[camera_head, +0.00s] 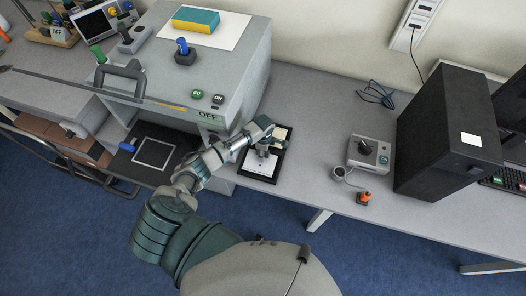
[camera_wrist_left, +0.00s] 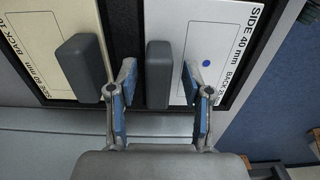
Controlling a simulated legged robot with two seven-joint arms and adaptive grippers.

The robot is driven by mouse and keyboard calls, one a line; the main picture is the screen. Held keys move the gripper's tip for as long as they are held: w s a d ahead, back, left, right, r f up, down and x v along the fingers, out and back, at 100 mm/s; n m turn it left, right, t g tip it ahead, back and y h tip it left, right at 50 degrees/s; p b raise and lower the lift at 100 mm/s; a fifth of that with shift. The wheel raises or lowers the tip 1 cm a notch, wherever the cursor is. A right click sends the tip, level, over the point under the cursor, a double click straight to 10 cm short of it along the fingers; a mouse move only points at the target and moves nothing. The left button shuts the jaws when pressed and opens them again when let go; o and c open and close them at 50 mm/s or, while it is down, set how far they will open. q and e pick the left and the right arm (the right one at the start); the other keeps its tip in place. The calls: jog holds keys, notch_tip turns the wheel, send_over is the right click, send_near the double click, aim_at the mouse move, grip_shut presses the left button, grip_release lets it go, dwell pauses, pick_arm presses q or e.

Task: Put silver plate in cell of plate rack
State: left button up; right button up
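A black-framed tray (camera_head: 247,176) lies on the bench in the head view, with a white panel (camera_head: 262,165) and a cream panel (camera_head: 282,133). A grey block (camera_wrist_left: 80,66) overlaps the cream panel, and another grey block (camera_wrist_left: 158,65) stands at the white panel's edge. My left gripper (camera_head: 264,151) is over the tray. In the left wrist view my left gripper (camera_wrist_left: 159,78) is open, the second block showing between its fingers. I cannot identify a silver plate for certain. My right gripper is out of view.
A grey cabinet (camera_head: 230,65) with an "OFF" label stands left of the tray. To the right are a small control box (camera_head: 369,152), an orange-topped knob (camera_head: 364,198) and a black computer tower (camera_head: 445,130). The bench between tray and control box is clear.

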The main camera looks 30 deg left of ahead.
pick_arm(q)
jog(key=shift+d+r, duration=0.1)
jog(key=shift+d, duration=0.15)
jog(key=shift+d+r, duration=0.3)
jog(key=shift+d, duration=0.05)
notch_tip(320, 180, up, 3)
jog(key=shift+f+p, duration=0.2)
jog(key=shift+p, duration=0.1)
notch_tip(320, 180, up, 9)
jog(key=shift+a+p, duration=0.2)
jog(key=shift+p, duration=0.1)
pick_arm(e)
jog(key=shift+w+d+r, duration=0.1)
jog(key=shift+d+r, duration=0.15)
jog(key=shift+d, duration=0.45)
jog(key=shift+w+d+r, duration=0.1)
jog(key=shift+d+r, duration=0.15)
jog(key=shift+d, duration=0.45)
